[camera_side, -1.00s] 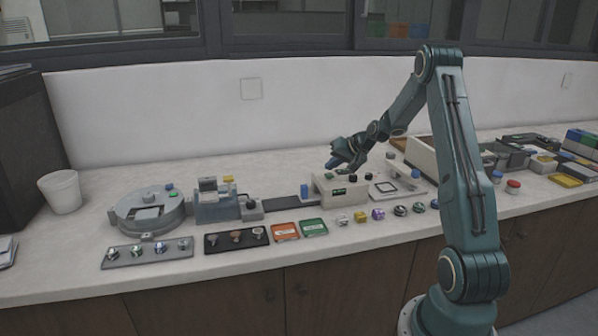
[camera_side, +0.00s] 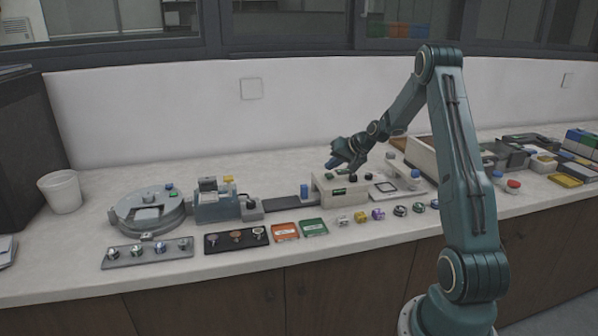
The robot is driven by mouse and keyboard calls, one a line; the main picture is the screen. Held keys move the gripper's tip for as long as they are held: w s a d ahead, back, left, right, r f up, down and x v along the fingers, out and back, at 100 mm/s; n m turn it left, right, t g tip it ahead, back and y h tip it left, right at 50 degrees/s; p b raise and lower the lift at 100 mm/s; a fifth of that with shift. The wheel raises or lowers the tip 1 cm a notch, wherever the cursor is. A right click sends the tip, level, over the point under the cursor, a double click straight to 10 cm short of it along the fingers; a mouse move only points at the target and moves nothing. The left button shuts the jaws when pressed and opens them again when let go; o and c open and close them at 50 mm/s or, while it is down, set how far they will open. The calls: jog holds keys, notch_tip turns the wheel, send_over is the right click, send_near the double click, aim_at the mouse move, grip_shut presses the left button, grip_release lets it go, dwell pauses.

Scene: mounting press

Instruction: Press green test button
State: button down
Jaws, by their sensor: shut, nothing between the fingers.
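My gripper (camera_side: 333,164) is shut and empty. It is over the beige test box (camera_side: 322,187) at the middle of the counter, its fingertips just above the box's top left part. A small green button (camera_side: 329,175) shows on the box top just below the fingertips. I cannot tell whether the fingers touch it. The box also carries a dark display with green marks on its front and black knobs on its right. A second green button (camera_side: 169,195) sits on the round grey machine at the left.
A blue cylinder (camera_side: 304,191) stands left of the box, by a dark track (camera_side: 285,203). Orange (camera_side: 285,231) and green (camera_side: 314,227) trays lie in front, with several small parts to their right. A white cup (camera_side: 61,191) stands far left.

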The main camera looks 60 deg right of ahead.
aim_at(332, 176)
jog(key=shift+f, duration=0.95)
dwell(1.1)
jog(key=shift+r, duration=0.9)
jog(key=shift+r, duration=0.1)
jog(key=shift+r, duration=2.45)
jog(key=shift+a, duration=0.1)
